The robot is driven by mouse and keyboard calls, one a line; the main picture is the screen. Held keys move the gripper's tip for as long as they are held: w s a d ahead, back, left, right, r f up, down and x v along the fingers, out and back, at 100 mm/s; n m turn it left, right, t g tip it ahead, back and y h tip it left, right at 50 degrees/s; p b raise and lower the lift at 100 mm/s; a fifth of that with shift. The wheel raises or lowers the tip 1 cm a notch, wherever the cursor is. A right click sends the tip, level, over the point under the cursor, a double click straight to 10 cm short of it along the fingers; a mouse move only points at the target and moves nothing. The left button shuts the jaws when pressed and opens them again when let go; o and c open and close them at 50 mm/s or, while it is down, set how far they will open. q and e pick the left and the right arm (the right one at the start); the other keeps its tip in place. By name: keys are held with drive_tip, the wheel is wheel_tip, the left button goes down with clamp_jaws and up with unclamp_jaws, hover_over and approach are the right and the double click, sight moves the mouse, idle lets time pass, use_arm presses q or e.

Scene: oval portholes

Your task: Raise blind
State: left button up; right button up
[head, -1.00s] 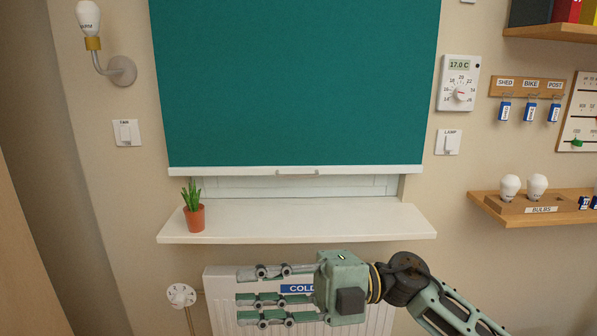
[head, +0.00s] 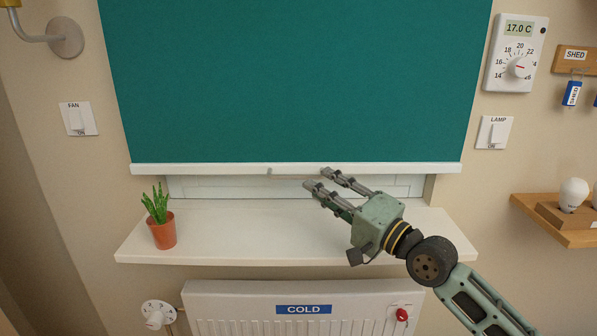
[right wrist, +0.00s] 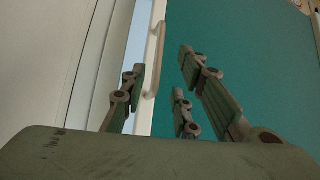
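The teal blind (head: 290,80) hangs low over the window, with its white bottom bar (head: 200,169) a little above the sill. A thin pull handle (head: 270,172) sits at the middle of the bar; its right part is close to my fingertips. My right gripper (head: 318,178) reaches up-left to the bar, fingers apart. In the right wrist view the handle (right wrist: 154,60) lies between and beyond the open fingers (right wrist: 160,82), not clamped; I cannot tell whether any finger touches it. My left gripper is not in view.
A white sill (head: 230,232) lies below, with a potted plant (head: 161,220) at its left. A radiator (head: 240,305) is under it. A thermostat (head: 515,55) and lamp switch (head: 495,132) are right, a fan switch (head: 78,119) left, and a bulb shelf (head: 560,222) far right.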

sight(296, 177)
drive_tip(key=shift+w+a+r+g+p, duration=0.15)
drive_tip(key=shift+w+a, duration=0.25)
drive_tip(key=shift+a, duration=0.25)
drive_tip(key=shift+w+a+r+g+p, duration=0.15)
drive_tip(key=shift+w+a, duration=0.2)
drive_tip(key=shift+a, duration=0.25)
drive_tip(key=x, duration=0.4)
drive_tip(key=shift+w+a+f, duration=0.15)
drive_tip(key=shift+w+f, duration=0.05)
drive_tip(key=shift+f, duration=0.05)
drive_tip(key=shift+w+a, duration=0.15)
drive_tip(key=c, duration=0.7)
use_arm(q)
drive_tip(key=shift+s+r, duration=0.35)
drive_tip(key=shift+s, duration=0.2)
use_arm(e)
clamp_jaws()
